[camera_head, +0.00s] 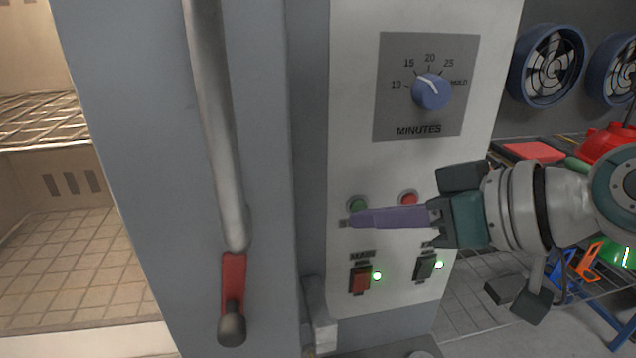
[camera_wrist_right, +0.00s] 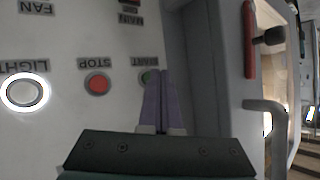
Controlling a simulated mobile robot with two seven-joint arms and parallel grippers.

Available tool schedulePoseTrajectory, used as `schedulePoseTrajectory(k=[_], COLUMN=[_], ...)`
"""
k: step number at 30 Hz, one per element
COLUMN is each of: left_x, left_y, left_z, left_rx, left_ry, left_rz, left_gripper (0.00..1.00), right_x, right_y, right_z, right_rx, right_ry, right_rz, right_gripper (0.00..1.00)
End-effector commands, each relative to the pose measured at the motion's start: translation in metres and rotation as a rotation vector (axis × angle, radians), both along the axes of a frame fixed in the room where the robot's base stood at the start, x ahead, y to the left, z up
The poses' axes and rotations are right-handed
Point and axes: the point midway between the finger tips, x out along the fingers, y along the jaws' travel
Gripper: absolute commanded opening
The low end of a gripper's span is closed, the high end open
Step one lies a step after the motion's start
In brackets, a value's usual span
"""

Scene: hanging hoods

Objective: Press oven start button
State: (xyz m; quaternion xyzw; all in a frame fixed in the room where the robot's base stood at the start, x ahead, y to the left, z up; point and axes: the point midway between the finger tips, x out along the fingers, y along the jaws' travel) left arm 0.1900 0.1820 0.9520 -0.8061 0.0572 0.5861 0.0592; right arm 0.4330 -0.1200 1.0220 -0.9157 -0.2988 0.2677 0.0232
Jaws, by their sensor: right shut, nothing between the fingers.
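The oven control panel (camera_head: 352,130) is a pale upright face with a blue minutes dial (camera_head: 431,92) near its top. The green start button (camera_head: 357,203) is low on the panel, left of the red stop button (camera_head: 408,199). My right gripper (camera_head: 352,220) is shut and empty, its purple fingers pointing left across the panel just below the green button. In the right wrist view the shut fingertips (camera_wrist_right: 160,74) lie beside the green start button (camera_wrist_right: 148,77) and partly cover it. I cannot tell whether they touch. My left gripper is out of view.
A long door handle (camera_head: 216,120) with a red end stands left of the panel. Blue fans (camera_head: 547,66) are at the back right.

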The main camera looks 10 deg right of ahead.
Motion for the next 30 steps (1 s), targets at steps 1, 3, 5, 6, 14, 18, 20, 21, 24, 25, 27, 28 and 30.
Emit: schedulePoseTrajectory(k=[1,3,5,6,14,18,20,21,24,25,27,28,30], left_x=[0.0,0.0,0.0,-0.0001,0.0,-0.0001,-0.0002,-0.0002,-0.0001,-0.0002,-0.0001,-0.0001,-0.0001], left_y=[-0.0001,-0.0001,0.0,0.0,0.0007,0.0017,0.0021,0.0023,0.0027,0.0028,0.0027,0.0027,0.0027], left_z=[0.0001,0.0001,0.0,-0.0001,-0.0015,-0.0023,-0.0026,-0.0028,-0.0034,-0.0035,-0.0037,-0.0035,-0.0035], left_rx=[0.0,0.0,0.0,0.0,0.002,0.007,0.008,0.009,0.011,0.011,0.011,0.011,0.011], left_ry=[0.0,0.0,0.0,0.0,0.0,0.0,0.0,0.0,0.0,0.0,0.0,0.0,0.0], left_rz=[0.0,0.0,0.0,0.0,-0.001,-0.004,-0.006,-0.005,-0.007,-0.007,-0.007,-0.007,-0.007], left_gripper=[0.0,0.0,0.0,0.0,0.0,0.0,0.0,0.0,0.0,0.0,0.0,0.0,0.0], right_x=[-0.0001,-0.0001,-0.0001,0.0002,0.0029,0.0046,0.0052,0.0057,0.0068,0.0071,0.0078,0.0077,0.0077], right_y=[0.0,0.0,0.0001,0.0001,0.0003,0.0004,0.0005,0.0005,0.0006,0.0006,0.0005,0.0006,0.0005], right_z=[0.0001,0.0001,0.0,0.0,0.0,0.0001,0.0,-0.0001,-0.0002,-0.0003,-0.0002,-0.0001,0.0], right_rx=[0.0,0.0,-0.001,-0.001,-0.001,-0.001,-0.001,0.0,0.0,0.0,0.0,0.0,-0.001], right_ry=[0.0,0.0,-0.001,-0.001,-0.001,-0.001,-0.001,0.0,0.0,0.0,0.0,0.0,-0.001], right_rz=[0.0,0.0,0.0,0.0,0.0,0.002,0.002,0.001,0.001,0.001,0.001,0.001,0.0], right_gripper=[0.0,0.0,0.0,0.0,0.0,0.0,0.0,0.0,0.0,0.0,0.0,0.0,0.0])
